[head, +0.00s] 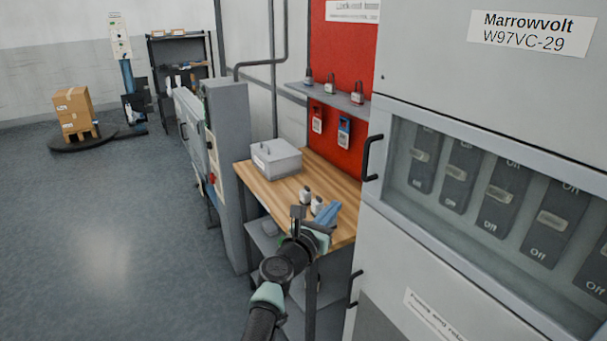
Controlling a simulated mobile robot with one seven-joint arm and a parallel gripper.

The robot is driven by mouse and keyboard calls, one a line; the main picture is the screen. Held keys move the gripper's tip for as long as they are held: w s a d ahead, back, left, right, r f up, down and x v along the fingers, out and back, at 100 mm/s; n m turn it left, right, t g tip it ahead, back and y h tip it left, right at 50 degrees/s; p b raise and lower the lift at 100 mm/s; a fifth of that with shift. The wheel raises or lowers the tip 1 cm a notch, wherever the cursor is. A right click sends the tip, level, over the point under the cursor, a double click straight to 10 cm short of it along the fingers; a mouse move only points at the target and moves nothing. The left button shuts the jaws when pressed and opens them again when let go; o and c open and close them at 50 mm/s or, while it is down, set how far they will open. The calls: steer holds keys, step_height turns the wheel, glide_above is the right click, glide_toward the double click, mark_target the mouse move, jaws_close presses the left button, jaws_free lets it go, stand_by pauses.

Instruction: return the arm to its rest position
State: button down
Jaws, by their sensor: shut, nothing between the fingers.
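My arm reaches up from the bottom of the head view, and my gripper (299,212) is at its far end, in front of the near part of the wooden bench (338,184). The gripper is shut and holds nothing. Two small pale objects (311,199) and a blue item (328,213) appear just beyond it on the bench. I cannot tell whether the gripper touches them.
A grey cabinet with a row of switches (500,200) stands close on the right, with black handles (372,158). A grey box (276,158) sits on the bench. A red board (343,60) with padlocks is behind.

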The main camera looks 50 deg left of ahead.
steer(key=s, duration=0.5)
steer(key=w+d+r+n+t+y, duration=0.1)
steer(key=w+d+r+n+t, duration=0.1)
steer(key=d+r+n, duration=0.6)
steer(key=w+d+r+n+t+y, duration=0.1)
steer(key=d+r+n+t, duration=0.3)
steer(key=r, duration=0.8)
steer(key=w+d+r+n+t+y, duration=0.1)
steer(key=w+d+r+n, duration=0.15)
steer(key=d+r, duration=0.55)
steer(key=s+d+r+n+t+h, duration=0.1)
steer(key=s+d+r+n+h, duration=0.2)
steer(key=d, duration=0.6)
steer(key=s+d+r+n+t+h, duration=0.1)
steer(key=s+d+r+n+h, duration=0.3)
steer(key=s+d+r+n, duration=0.3)
steer(key=s+d+r+n+t+h, duration=0.2)
steer(key=s+d+r+n, duration=0.3)
steer(key=d, duration=0.7)
steer(key=shift+r+n+h, duration=0.7)
steer(key=shift+n+h, duration=0.05)
steer(key=shift+h, duration=0.05)
